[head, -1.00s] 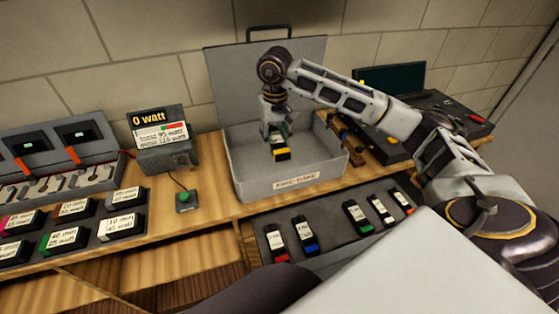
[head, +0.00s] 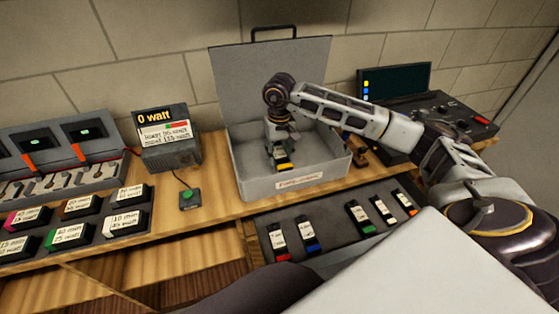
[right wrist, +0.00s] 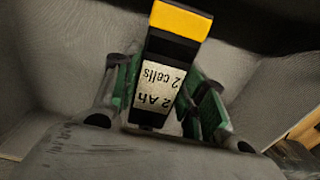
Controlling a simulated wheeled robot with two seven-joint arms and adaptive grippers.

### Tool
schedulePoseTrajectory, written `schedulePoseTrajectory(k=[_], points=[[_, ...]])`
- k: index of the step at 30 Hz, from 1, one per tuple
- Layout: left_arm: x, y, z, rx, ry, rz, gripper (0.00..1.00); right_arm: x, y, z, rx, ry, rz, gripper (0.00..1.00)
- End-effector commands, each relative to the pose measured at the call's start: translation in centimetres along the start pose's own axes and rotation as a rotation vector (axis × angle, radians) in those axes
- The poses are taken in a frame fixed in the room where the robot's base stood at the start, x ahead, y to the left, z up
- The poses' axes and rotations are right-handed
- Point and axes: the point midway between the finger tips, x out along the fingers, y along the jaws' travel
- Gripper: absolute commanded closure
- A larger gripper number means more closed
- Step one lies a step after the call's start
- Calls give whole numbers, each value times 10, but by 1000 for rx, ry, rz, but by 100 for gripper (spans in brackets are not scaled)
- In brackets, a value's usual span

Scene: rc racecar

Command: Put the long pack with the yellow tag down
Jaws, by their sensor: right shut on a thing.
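The long black pack with the yellow tag (head: 282,166) hangs upright or nearly so inside the open grey box. My right gripper (head: 279,147) is above it and shut on it. In the right wrist view the pack (right wrist: 160,75) sits between the green-padded fingers (right wrist: 160,105); its white label reads "2 Ah 2 cells". The grey box (head: 244,182) has its lid up against the wall and a label on its front. Whether the pack touches the box floor I cannot tell. My left gripper is out of view.
Several tagged packs lie in the dark tray (head: 330,255) in front of the box. A watt display (head: 167,140) and a green button (head: 189,198) stand left, with chargers and labelled blocks farther left. A dark console (head: 450,115) is at right.

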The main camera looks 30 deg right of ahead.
Motion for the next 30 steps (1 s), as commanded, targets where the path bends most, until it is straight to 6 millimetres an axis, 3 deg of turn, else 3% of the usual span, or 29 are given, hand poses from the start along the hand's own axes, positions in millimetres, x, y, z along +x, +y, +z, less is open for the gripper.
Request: schedulePoseTrajectory(k=[9,24,25,30], points=[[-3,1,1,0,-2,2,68,29,0,0,0,0,-1,94],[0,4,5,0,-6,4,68,34,0,0,0,1,-1,94],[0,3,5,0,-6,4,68,34,0,0,0,-1,0,57],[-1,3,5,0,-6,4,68,34,0,0,0,-1,0,37]])
